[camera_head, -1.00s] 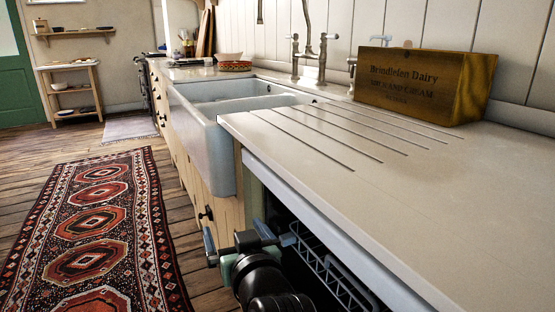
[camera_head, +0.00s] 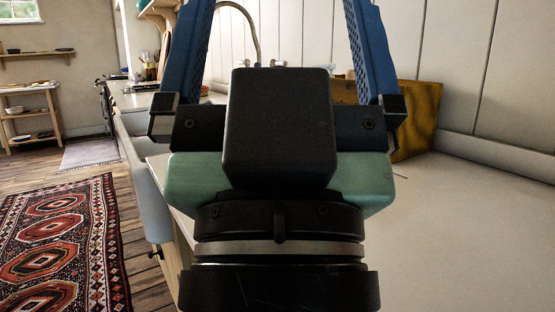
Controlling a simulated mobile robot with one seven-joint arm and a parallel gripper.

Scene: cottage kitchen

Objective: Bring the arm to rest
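My gripper (camera_head: 280,40) is raised close in front of the head camera and fills the middle of the view. Its two blue fingers point up and stand wide apart, with nothing seen between them but the background. The black and green wrist is below them. The gripper hides most of the sink, much of the tap and part of the wooden crate.
The pale counter (camera_head: 470,230) is clear at the right. A wooden crate (camera_head: 418,118) stands against the panelled wall. The white sink (camera_head: 140,180) is at the left of the gripper. A patterned rug (camera_head: 65,250) lies on the floor. Shelves (camera_head: 30,115) stand far left.

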